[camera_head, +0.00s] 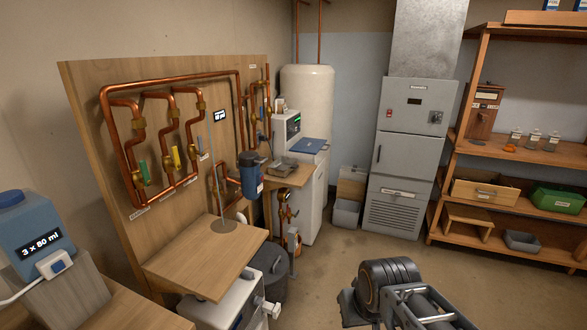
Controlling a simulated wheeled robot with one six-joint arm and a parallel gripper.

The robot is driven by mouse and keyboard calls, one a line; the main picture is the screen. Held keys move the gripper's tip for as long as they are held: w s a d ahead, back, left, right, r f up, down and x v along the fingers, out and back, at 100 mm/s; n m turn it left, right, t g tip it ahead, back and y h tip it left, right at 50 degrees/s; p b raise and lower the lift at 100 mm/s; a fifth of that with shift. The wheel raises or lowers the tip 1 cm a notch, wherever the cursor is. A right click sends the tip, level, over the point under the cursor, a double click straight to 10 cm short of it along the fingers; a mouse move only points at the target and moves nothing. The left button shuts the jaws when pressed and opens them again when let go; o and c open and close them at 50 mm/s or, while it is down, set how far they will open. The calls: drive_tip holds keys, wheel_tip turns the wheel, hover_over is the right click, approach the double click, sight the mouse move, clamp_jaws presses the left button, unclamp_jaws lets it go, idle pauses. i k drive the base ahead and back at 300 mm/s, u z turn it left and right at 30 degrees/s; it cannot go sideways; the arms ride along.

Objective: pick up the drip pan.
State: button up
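I cannot tell for sure which thing is the drip pan. A shallow dark grey pan (521,241) sits on the lowest shelf of the wooden rack at the right, and it looks empty. Another small grey tray-like thing (281,168) rests on a small wooden ledge beside the pipe board. Part of my own arm shows at the bottom, right of centre, with a dark ribbed joint and grey links. My gripper's fingers do not show. The arm is well apart from both grey things.
A wooden shelf rack (450,171) stands at the right, with a wooden stool (470,216) on its bottom shelf. A grey cabinet (403,155) and white tank (308,95) stand at the back. A wooden bench top (190,265) is at the left. The middle floor is clear.

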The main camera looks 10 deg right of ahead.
sight(281, 167)
drive_tip(key=z, duration=0.65)
drive_tip(key=i, duration=2.3)
drive_tip(key=u, duration=1.05)
drive_tip(key=i, duration=0.75)
drive_tip(key=u, duration=0.55)
